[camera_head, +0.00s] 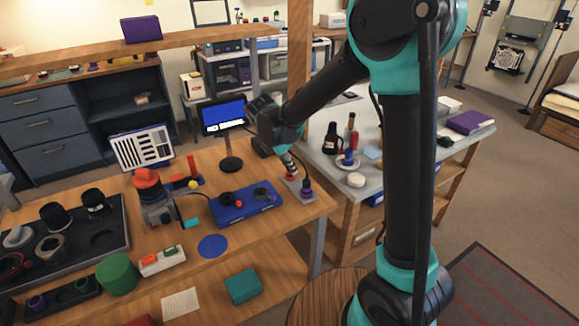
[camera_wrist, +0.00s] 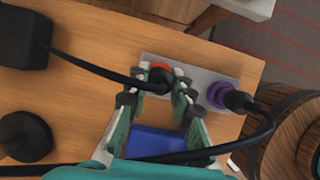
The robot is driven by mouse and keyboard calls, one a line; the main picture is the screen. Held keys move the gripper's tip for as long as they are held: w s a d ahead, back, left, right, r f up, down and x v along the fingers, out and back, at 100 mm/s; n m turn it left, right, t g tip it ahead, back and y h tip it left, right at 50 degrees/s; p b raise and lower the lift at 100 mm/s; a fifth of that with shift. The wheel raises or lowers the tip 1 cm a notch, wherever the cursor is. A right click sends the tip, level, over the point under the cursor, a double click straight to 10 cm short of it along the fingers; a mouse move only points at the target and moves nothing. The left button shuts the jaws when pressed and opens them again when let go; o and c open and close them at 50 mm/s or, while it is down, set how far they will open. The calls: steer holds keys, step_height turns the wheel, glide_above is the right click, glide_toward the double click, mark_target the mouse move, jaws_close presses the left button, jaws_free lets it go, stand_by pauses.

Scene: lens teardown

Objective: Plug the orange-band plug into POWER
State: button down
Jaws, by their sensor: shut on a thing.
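My gripper (camera_wrist: 156,88) is shut on a black plug with an orange-red band (camera_wrist: 161,69), and a black cable runs left from it. The plug is over the left end of a small grey socket plate (camera_wrist: 190,77) near the table's right edge. I cannot tell whether it is seated in a socket or just above it. A plug with a purple band (camera_wrist: 221,95) stands at the plate's other end. In the head view my gripper (camera_head: 289,164) points down at the plate (camera_head: 298,188), with the purple-band plug (camera_head: 306,188) beside it. No POWER label is readable.
A blue tray (camera_head: 246,203) lies left of the plate. A small screen (camera_head: 223,116) on a stand is behind. In the wrist view, a cable (camera_wrist: 262,138) loops from the purple-band plug near my gripper. A black block (camera_wrist: 24,38) is at the upper left.

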steer(key=shift+r, duration=0.9)
stand_by(0.7)
steer(key=shift+r, duration=2.1)
